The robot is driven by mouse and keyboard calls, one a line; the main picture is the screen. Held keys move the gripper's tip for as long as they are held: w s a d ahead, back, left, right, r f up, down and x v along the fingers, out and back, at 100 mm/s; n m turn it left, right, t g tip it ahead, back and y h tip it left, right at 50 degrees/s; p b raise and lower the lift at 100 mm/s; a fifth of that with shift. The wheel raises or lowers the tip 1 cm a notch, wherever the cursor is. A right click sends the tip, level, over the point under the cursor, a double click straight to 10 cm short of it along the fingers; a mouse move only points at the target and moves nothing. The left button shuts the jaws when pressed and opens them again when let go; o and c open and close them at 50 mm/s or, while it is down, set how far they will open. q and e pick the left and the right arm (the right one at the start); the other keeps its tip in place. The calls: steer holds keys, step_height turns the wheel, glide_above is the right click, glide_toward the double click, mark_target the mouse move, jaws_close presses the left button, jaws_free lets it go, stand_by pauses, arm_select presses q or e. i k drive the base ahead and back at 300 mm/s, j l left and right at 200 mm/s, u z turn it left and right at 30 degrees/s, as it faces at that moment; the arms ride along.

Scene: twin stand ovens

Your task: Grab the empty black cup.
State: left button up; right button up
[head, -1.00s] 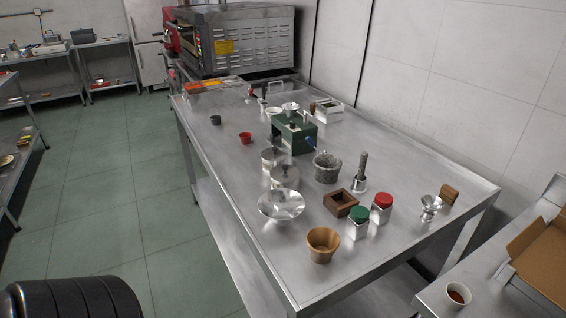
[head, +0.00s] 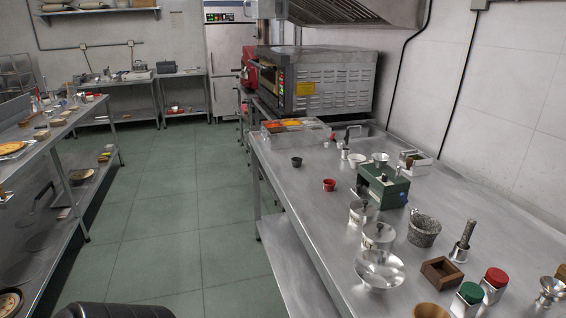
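A small black cup (head: 296,162) stands upright on the steel table (head: 285,190), near its far left edge, in the head view. Its inside is too small to make out. A red cup (head: 329,185) stands to its right and nearer. Neither of my grippers is in view.
A green box-like device (head: 383,185), metal bowls (head: 379,268), a stone mortar (head: 424,230) and lidded jars (head: 494,284) crowd the table's middle and near end. A food tray (head: 290,124) and an oven (head: 318,83) stand beyond the cup. The floor left of the table is clear.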

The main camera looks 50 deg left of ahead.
mark_target(297, 163)
steer(key=k+j+u, duration=0.2)
steer(key=j, duration=0.75)
steer(key=i+j, duration=0.1)
steer(key=j, duration=0.2)
steer(key=j+u, duration=0.15)
steer(key=j, duration=0.15)
steer(key=i+j, duration=0.15)
steer(key=j, duration=0.15)
steer(key=i+j+u, duration=0.15)
steer(key=j, duration=0.3)
steer(key=i+j+u, duration=0.15)
steer(key=i+j, duration=0.15)
steer(key=j, duration=0.15)
steer(key=i+j+u, duration=0.1)
steer(key=i+j, duration=0.15)
steer(key=j, duration=0.2)
steer(key=i+j+u, duration=0.15)
steer(key=j, duration=0.25)
steer(key=i, duration=0.1)
